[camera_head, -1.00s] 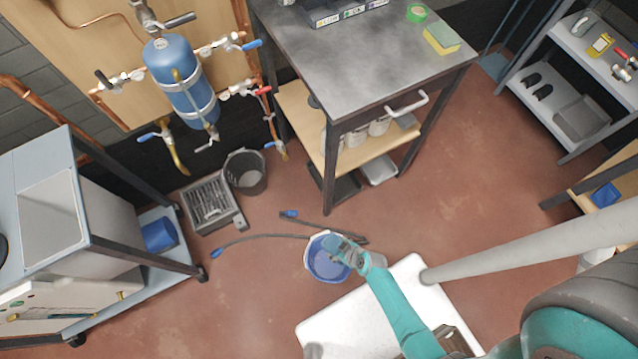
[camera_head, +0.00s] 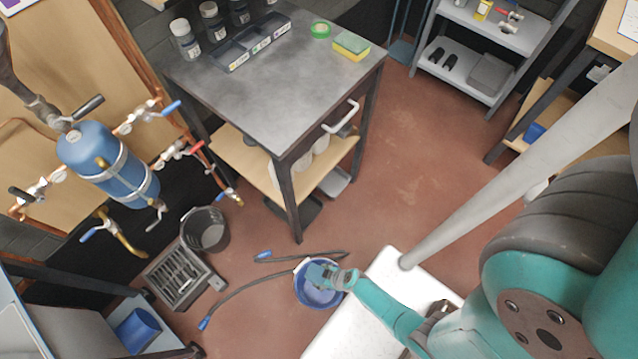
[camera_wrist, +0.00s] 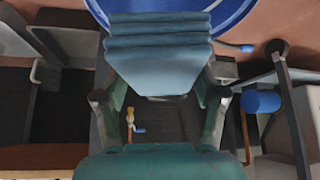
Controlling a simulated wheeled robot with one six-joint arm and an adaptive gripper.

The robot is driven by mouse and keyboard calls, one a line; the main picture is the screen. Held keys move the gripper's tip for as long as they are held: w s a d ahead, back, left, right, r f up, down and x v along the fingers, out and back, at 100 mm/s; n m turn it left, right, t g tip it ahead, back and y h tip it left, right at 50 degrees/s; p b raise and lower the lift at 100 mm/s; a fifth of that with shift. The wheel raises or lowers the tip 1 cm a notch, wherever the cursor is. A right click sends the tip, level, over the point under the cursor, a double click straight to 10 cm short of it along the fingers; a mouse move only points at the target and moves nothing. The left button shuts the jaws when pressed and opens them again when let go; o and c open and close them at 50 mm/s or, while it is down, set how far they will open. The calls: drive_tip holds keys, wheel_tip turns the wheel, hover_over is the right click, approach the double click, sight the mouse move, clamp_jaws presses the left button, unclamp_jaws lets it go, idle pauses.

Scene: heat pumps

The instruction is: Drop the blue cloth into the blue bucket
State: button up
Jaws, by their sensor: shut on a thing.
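The blue bucket (camera_head: 318,291) stands on the floor in the head view, left of the white surface of my base. My gripper (camera_head: 328,274) is over the bucket's opening. In the wrist view my gripper (camera_wrist: 158,100) is shut on the blue cloth (camera_wrist: 158,52), a folded stack held between the two fingers. The bucket's rim and inside (camera_wrist: 240,12) show behind the cloth in the wrist view. How high the cloth is above the bucket floor, I cannot tell. In the head view my gripper hides most of the cloth.
Two dark hoses with blue ends (camera_head: 245,290) lie on the floor beside the bucket. A dark grey bucket (camera_head: 205,231) and a grey slotted box (camera_head: 180,277) stand further left. A metal-topped workbench (camera_head: 270,85) stands behind. The red floor (camera_head: 420,170) to its right is clear.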

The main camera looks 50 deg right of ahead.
drive_tip(key=shift+d+f, duration=0.1)
drive_tip(key=shift+f, duration=0.75)
drive_tip(key=o, duration=1.2)
drive_tip(key=shift+s+r, duration=0.1)
drive_tip(key=v, duration=1.1)
drive_tip(key=shift+s+r, duration=0.15)
drive_tip(key=shift+r, duration=0.15)
